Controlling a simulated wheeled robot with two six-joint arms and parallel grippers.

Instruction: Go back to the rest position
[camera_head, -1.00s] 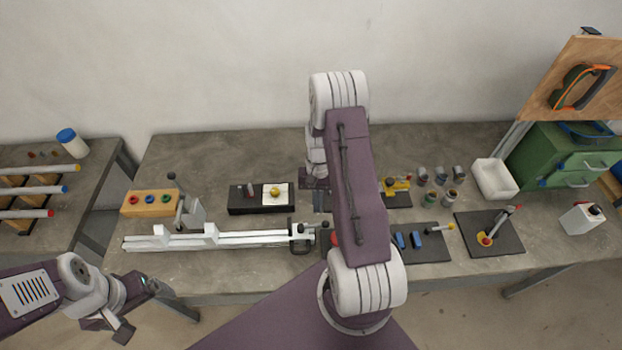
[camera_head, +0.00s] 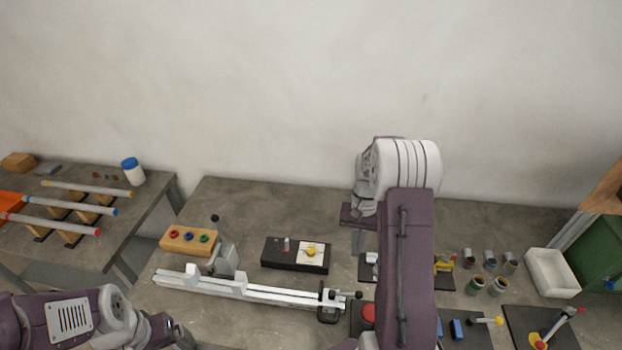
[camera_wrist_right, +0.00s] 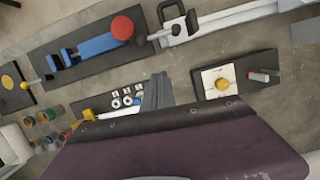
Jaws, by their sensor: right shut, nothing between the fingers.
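My right gripper (camera_head: 358,240) hangs over the workbench (camera_head: 225,200) with its fingers pointing down, to the right of the black block with the yellow knob. Its fingers are together with nothing between them. In the right wrist view the grey fingers (camera_wrist_right: 158,92) show beyond the purple wrist housing, above the bench. The purple forearm covers part of the bench. My left gripper (camera_head: 172,330) is at the bottom left, in front of the bench, partly cut off by the frame edge. Its fingers are not clear.
Small cans (camera_head: 490,258), a white bin (camera_head: 552,272) and a lever plate (camera_head: 515,320) are right.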

